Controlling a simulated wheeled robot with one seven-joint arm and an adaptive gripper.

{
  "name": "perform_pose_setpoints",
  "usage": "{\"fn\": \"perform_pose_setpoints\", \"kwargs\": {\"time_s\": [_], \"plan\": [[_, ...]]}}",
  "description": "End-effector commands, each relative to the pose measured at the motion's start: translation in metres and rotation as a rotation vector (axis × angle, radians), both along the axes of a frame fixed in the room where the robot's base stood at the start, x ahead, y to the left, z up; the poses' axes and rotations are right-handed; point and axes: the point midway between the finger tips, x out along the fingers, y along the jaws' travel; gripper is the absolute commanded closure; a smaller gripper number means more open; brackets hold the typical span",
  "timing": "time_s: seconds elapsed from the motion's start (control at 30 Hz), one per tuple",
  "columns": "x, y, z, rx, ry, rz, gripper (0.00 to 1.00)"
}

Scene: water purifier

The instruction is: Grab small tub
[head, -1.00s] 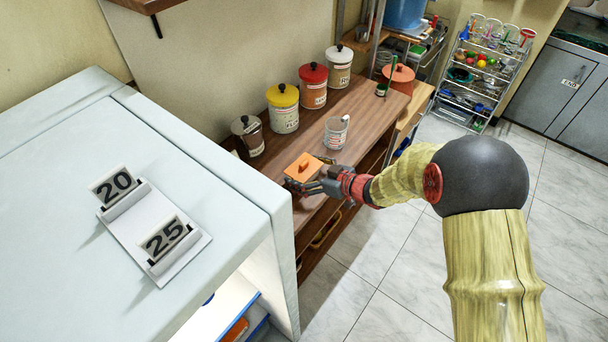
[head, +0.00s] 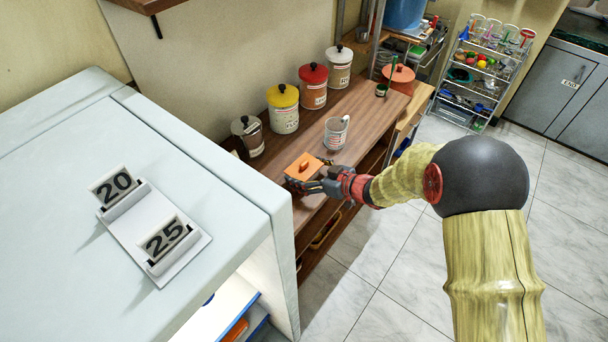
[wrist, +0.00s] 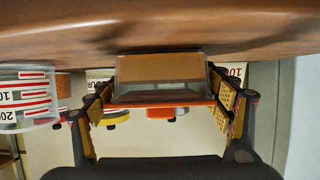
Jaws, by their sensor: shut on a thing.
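The small tub (head: 303,167) has an orange lid with a knob and stands near the front edge of the brown wooden counter. In the wrist view, which looks upside down, the tub (wrist: 160,70) has clear walls and brownish contents, with the orange lid below. My gripper (head: 309,184) reaches it from the right in the head view. In the wrist view, my gripper (wrist: 163,100) has one finger pad against each side of the tub and is shut on it. The tub is upright and looks level, at or very near the counter surface. Any gap beneath it is not clear.
A clear measuring cup (head: 336,134) stands behind the tub. Yellow-lidded (head: 284,108), red-lidded (head: 313,86) and white-lidded (head: 339,67) canisters line the wall. A white cabinet (head: 235,190) rises at the left. The tiled floor (head: 385,285) is open at the right.

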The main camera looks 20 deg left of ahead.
Motion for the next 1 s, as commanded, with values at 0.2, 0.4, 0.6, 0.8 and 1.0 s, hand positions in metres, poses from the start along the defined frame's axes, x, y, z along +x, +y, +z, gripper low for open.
{"fn": "perform_pose_setpoints", "kwargs": {"time_s": [0.2,0.4,0.6,0.8,1.0], "plan": [[0.0,0.0,0.0,0.0,0.0,0.001,0.82],[0.0,0.0,0.0,-0.001,0.001,0.001,0.82],[0.0,0.0,0.003,-0.001,0.001,0.001,0.82],[0.0,0.0,0.016,0.0,-0.001,0.0,0.82],[0.0,0.0,0.033,0.001,-0.001,0.0,0.82]]}}
